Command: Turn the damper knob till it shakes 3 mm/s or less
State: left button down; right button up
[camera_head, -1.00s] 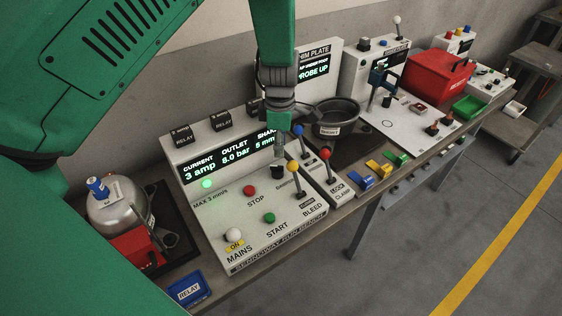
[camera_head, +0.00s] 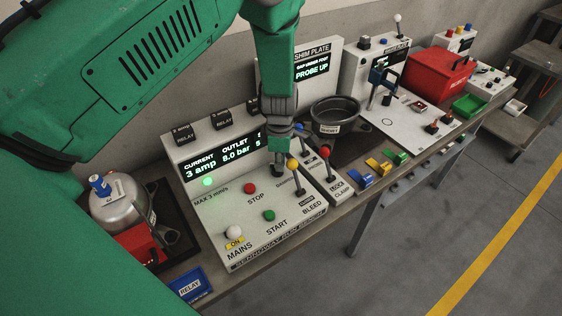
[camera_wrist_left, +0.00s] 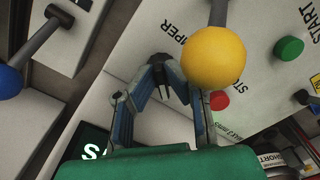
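The damper knob (camera_head: 277,170) is small and black, on the sloped white run bench panel (camera_head: 237,210). It also shows in the left wrist view (camera_wrist_left: 161,84). My left gripper (camera_head: 279,157) comes down on it from above. In the wrist view, the fingers (camera_wrist_left: 160,70) converge with their tips on both sides of the knob, and seem shut on it. The display (camera_head: 215,157) reads current 3 amp and outlet 8.0 bar. My wrist hides most of the shake reading, but a 5 shows. A label below says max 3 mm/s, beside a lit green lamp (camera_head: 208,182). My right gripper is out of view.
A yellow-topped bleed lever (camera_head: 293,163) stands close beside the gripper and looms in the wrist view (camera_wrist_left: 212,57). Red- and blue-topped levers (camera_head: 324,152) are to the right. Stop (camera_head: 249,188), start (camera_head: 269,215) and white mains (camera_head: 233,232) controls sit in front.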

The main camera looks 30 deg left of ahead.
pick_arm(q)
jog(key=shift+w+r+m, duration=0.1)
jog(key=shift+m, duration=0.4)
jog(key=shift+d+m, duration=0.1)
jog(key=shift+m, duration=0.9)
jog(key=m, duration=0.3)
jog(key=shift+m+p, duration=0.3)
jog(key=m, duration=0.3)
jog(key=shift+s+m, duration=0.25)
jog(key=shift+m, duration=0.05)
jog(key=shift+s+m, duration=0.1)
jog(key=shift+m, duration=1.7)
jog(key=c, duration=1.6)
grip_release()
jog(key=shift+s, duration=0.1)
jog(key=shift+c, duration=0.2)
